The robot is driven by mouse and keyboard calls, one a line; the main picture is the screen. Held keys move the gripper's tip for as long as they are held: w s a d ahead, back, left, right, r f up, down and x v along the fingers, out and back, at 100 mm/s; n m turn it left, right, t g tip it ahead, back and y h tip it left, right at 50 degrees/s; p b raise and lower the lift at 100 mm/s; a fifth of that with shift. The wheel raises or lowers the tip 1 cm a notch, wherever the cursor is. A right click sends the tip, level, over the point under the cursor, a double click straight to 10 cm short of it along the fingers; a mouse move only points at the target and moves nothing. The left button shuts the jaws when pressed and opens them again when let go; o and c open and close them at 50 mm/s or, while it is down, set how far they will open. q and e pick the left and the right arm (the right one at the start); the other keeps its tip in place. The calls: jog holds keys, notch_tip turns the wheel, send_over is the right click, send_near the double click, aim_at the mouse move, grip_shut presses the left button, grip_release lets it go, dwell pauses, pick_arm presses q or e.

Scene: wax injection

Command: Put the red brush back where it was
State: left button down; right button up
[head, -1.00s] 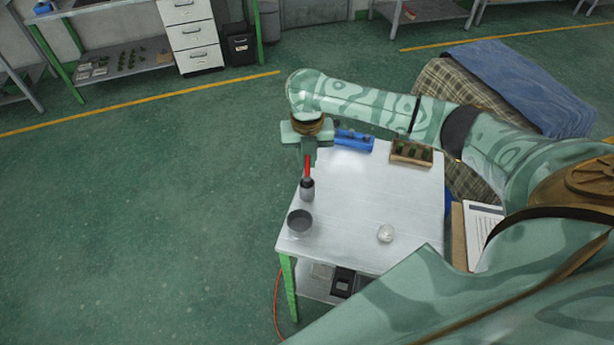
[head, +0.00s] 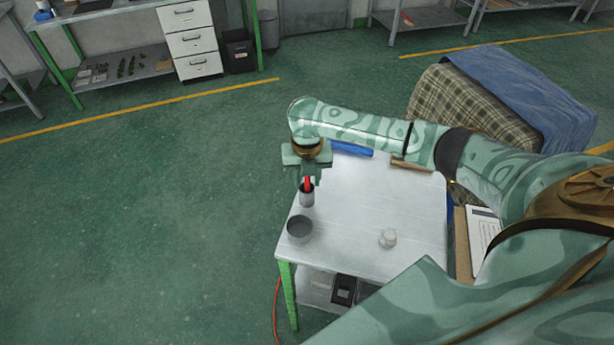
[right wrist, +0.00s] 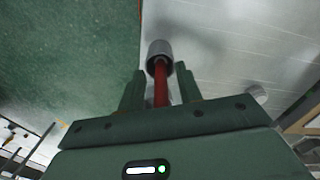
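The red brush (head: 308,183) stands in a small grey cup (head: 306,197) near the left edge of the metal table (head: 350,215). My right gripper (head: 308,174) points down directly above the cup, around the brush's upper part. In the right wrist view the red handle (right wrist: 161,85) lies between the two fingers of my right gripper (right wrist: 160,88), with a gap on each side, so the gripper looks open. The handle's far end goes into the mouth of the grey cup (right wrist: 159,55). My left gripper is not in view.
A small pale jar (head: 388,238) is at the front right. A blue rack (head: 352,149) and a wooden rack (head: 411,164) lie at the back, partly hidden by my right arm. The table's middle is clear.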

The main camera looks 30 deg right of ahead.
notch_tip(320, 180, up, 12)
jog(key=p, duration=0.3)
jog(key=shift+r+p, duration=0.2)
jog(key=shift+p, duration=0.1)
jog(key=shift+a, duration=0.1)
